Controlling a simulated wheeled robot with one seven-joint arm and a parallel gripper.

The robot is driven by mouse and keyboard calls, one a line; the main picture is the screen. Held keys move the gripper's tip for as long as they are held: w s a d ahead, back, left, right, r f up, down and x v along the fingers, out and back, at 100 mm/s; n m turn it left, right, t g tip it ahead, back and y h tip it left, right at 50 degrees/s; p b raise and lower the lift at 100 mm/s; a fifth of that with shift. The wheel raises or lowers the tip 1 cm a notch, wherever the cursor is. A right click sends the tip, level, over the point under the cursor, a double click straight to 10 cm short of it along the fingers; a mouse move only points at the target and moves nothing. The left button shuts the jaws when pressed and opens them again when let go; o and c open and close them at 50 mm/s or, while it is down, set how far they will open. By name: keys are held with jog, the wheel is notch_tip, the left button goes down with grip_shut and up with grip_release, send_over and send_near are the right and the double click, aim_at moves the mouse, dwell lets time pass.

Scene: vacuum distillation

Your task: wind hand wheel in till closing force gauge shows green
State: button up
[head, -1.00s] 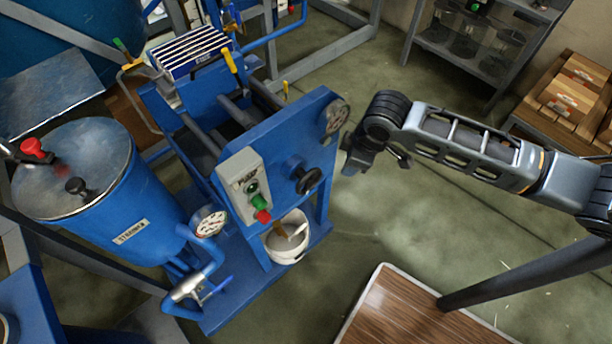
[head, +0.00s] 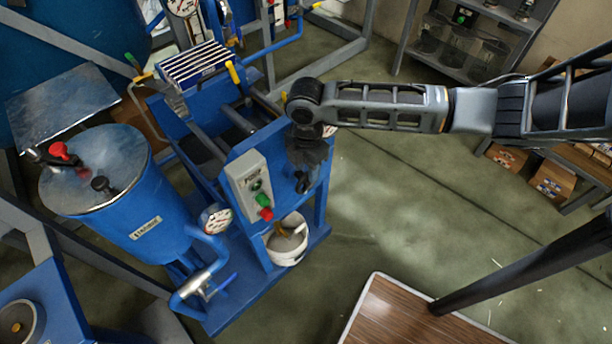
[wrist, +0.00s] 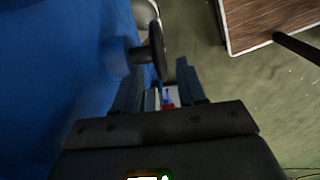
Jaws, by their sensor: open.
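The black hand wheel (head: 302,183) on the front of the blue press (head: 262,150) is partly hidden by my gripper in the head view. In the wrist view, the wheel (wrist: 157,48) shows edge-on just beyond the fingertips, joined to the blue press. My gripper (wrist: 159,82) is open, with the wheel near the line between its fingers; I cannot tell whether they touch. In the head view, my gripper (head: 307,160) hangs at the press front. The gauge at the press's upper right (head: 329,131) is almost fully covered by my arm; its reading is hidden.
A control box (head: 248,185) with green and red buttons sits left of the wheel. A white bucket (head: 286,243) stands below. A blue strainer tank (head: 115,195) and a pipe gauge (head: 216,219) are at left.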

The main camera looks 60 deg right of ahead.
send_over(307, 191)
jog(key=shift+w+d+f, duration=0.15)
jog(key=shift+d+f, duration=0.05)
jog(key=shift+f, duration=0.9)
jog(key=shift+w+d+f, duration=0.15)
jog(key=shift+f, duration=0.9)
grip_shut()
